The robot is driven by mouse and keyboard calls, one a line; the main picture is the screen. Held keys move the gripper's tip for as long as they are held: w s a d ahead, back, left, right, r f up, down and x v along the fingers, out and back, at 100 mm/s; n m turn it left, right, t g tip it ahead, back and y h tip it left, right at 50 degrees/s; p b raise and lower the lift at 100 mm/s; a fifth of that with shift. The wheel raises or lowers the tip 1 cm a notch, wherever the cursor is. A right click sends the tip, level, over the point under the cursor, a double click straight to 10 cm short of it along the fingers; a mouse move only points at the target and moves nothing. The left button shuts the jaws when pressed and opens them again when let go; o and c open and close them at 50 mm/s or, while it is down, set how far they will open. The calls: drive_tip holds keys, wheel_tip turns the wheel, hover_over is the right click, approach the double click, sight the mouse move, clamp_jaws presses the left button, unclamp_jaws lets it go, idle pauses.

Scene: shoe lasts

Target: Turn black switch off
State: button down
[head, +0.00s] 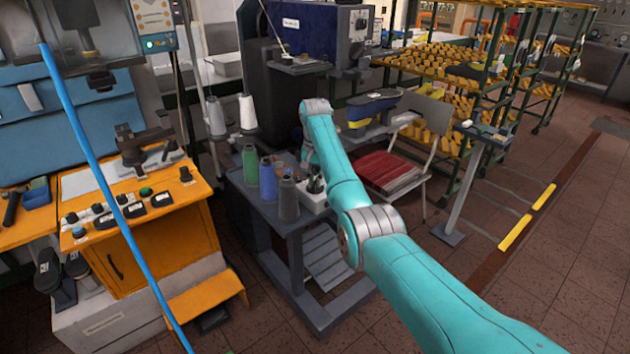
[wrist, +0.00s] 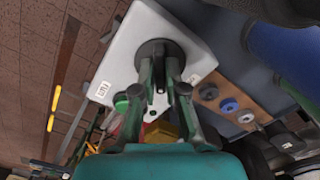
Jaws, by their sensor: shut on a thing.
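In the wrist view, a black round switch (wrist: 157,49) sits on the face of a light grey box (wrist: 112,62). My gripper (wrist: 160,76) reaches over the box, its two fingers at the switch and closed on it. The fingers hide part of the switch, so its turned position cannot be read.
The grey table (head: 262,203) also holds green (head: 250,165), blue (head: 268,180) and dark grey (head: 289,198) thread cones. A strip with coloured knobs (wrist: 228,105) lies beside the box. A red-seated chair (head: 391,174) stands behind. An orange workbench (head: 150,240) is at left.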

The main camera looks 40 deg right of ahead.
sight(315, 182)
drive_tip(key=n, duration=0.5)
drive_tip(key=shift+n, duration=2.6)
drive_tip(key=c, duration=1.2)
unclamp_jaws()
drive_tip(key=shift+r, duration=0.1)
wheel_tip(315, 182, up, 7)
drive_tip(key=shift+r, duration=0.2)
